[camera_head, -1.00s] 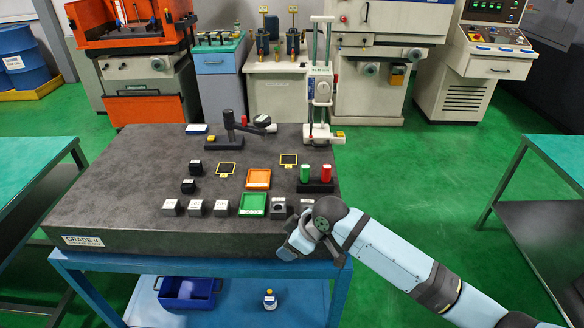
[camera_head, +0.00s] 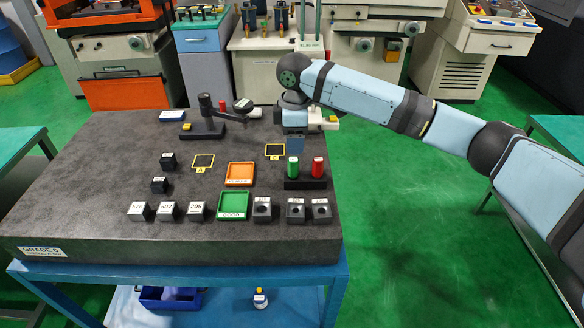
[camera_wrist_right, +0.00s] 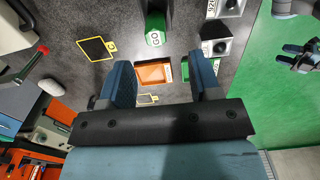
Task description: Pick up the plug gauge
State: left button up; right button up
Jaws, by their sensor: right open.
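The plug gauge appears as a green cylinder (camera_head: 293,170) and a red cylinder (camera_head: 318,168) upright in a black block (camera_head: 305,184) near the right edge of the stone plate. The green end (camera_wrist_right: 155,38), marked GO, shows in the wrist view just beyond my fingertips; the red end is not clear there. My right gripper (camera_head: 296,147) is just behind and above the green cylinder in the head view. In the wrist view its two blue fingers (camera_wrist_right: 163,75) are spread and empty. What seems to be my left gripper (camera_wrist_right: 297,57) shows small at the wrist view's right edge.
An orange tray (camera_head: 239,165) and a green tray (camera_head: 233,192) lie left of the gauge. Bored dark blocks (camera_head: 296,210) stand in front, light marked blocks (camera_head: 167,211) at front left. A dial stand (camera_head: 203,130) stands behind.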

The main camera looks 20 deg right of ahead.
aim_at(293, 160)
jog(key=f, duration=0.9)
jog(key=shift+w+f+p, duration=0.25)
jog(key=shift+w+p, duration=0.1)
jog(key=c, duration=1)
